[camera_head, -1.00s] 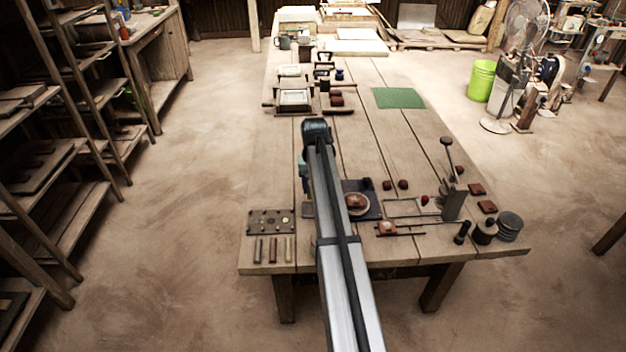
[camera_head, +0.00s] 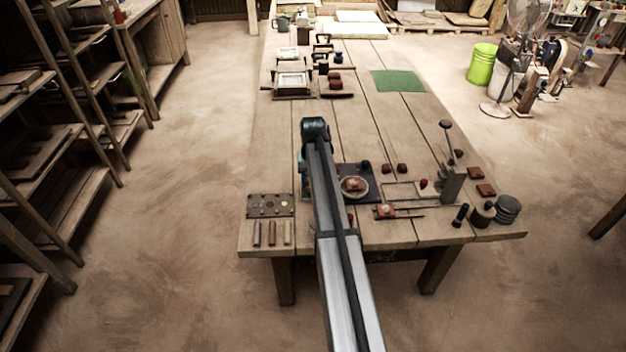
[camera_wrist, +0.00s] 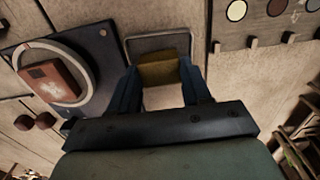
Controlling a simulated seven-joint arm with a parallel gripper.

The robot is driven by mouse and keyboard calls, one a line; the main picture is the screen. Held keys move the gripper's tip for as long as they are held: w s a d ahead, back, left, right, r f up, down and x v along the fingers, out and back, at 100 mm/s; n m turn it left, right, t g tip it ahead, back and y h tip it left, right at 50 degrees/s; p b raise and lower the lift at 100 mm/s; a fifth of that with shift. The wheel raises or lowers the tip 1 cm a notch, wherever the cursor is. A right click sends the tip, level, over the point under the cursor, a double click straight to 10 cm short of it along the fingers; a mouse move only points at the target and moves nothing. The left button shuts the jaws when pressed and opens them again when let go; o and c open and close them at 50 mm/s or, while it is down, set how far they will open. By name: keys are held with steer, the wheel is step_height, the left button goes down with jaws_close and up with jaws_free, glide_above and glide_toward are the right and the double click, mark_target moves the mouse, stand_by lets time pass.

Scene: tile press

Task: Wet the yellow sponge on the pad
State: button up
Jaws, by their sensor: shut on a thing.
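My gripper (camera_wrist: 163,84) is shut on the yellow sponge (camera_wrist: 158,70), which sits between the two blue fingers in the wrist view. The sponge is over a shallow tray with a grey metal rim (camera_wrist: 158,36) and a pale inside, which may be the pad. The fingers and sponge cover part of this tray, and I cannot tell whether the sponge touches it. In the head view my arm hides the fingertips, the sponge and this tray.
A dark board (camera_wrist: 68,58) with a round plate and red-brown tile lies left of the tray in the wrist view. A plate with coloured discs (camera_wrist: 262,18) lies at right. A green mat (camera_head: 398,81) lies farther up the table. Left of my arm, the mid-table is clear.

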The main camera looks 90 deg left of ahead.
steer(key=shift+f, duration=0.5)
stand_by(1.4)
steer(key=shift+r, duration=0.1)
steer(key=shift+r, duration=3.4)
steer(key=shift+w, duration=0.1)
